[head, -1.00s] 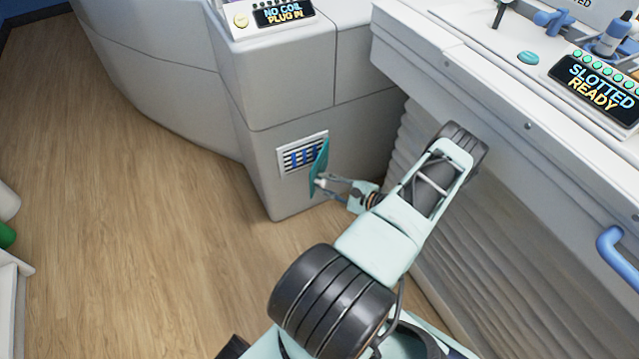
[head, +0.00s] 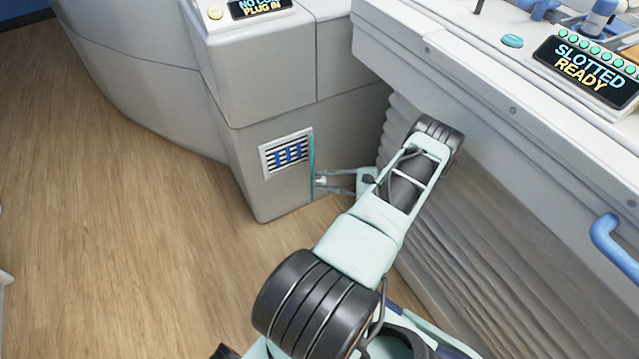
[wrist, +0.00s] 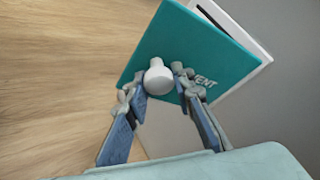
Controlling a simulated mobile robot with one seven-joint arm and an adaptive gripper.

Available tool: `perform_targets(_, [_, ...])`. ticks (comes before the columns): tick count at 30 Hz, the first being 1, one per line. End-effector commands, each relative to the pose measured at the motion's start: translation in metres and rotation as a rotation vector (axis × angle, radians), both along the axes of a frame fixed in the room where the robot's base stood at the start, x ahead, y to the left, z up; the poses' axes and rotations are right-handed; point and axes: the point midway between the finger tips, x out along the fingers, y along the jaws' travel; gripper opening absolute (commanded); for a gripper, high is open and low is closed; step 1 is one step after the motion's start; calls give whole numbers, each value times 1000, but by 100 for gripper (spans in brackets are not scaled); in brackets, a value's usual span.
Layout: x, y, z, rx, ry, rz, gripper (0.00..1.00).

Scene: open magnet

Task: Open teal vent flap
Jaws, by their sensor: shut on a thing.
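The teal vent flap (head: 312,168) stands swung out on the right side of the white vent frame (head: 264,161), seen almost edge-on in the head view. The slatted opening with blue bars (head: 289,154) is uncovered. In the wrist view the flap (wrist: 205,55) shows its teal face with part of the word "VENT" and a round white knob (wrist: 158,78). My gripper (head: 322,183) is at the flap's right side. In the wrist view my gripper (wrist: 157,88) has its two fingers on either side of the knob, shut on it.
The vent sits low on a grey cabinet (head: 275,195) above a wood floor (head: 110,220). A ribbed grey panel (head: 480,240) under the white table (head: 440,60) stands close to the right of my arm. A blue handle (head: 610,240) juts out at the far right. Open floor lies to the left.

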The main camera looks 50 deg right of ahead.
Motion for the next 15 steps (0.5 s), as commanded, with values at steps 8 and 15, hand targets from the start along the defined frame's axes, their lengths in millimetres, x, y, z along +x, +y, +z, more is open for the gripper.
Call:
perform_targets(8, [-3, -5, -1, -2, 1, 34, 0])
perform_targets(15, [-4, -6, 0, -1, 0, 38, 0])
